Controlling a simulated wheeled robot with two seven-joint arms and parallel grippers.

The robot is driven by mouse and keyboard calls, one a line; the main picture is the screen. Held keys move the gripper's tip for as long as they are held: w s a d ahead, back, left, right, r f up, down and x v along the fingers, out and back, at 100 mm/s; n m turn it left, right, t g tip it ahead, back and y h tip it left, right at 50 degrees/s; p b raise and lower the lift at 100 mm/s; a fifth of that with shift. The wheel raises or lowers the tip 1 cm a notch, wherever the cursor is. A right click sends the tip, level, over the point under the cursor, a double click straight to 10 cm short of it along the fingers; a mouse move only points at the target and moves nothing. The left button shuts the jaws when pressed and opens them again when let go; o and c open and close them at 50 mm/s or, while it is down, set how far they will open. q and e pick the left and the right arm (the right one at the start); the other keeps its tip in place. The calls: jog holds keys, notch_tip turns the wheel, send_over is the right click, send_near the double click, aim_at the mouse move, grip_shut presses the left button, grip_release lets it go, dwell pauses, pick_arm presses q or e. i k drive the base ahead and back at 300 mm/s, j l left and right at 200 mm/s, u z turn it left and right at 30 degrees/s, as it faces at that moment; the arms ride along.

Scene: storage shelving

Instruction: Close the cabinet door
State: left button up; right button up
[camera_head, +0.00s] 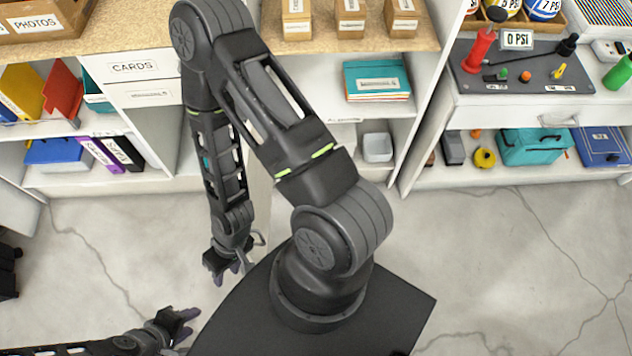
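The cabinet door (259,185) appears as a pale, narrow panel standing out from the middle shelving, seen nearly edge-on and partly hidden by my arm. A grey handle (259,239) shows near its outer end. My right gripper (233,273) points down just left of the handle, with its purple-tipped fingers apart and nothing between them. I cannot tell whether it touches the door. My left gripper (188,331) is lower left, away from the door, open and empty.
Shelving with binders (108,152) and a blue box (55,151) stands at left. A middle shelf holds teal folders (376,80) and a grey bin (377,147). The concrete floor (490,260) is clear at right.

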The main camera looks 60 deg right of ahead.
aim_at(259, 183)
jog(key=z, duration=1.3)
jog(key=k+l+z, duration=0.35)
jog(key=k+l, duration=0.15)
jog(key=i+j, duration=0.25)
jog(key=j, duration=0.25)
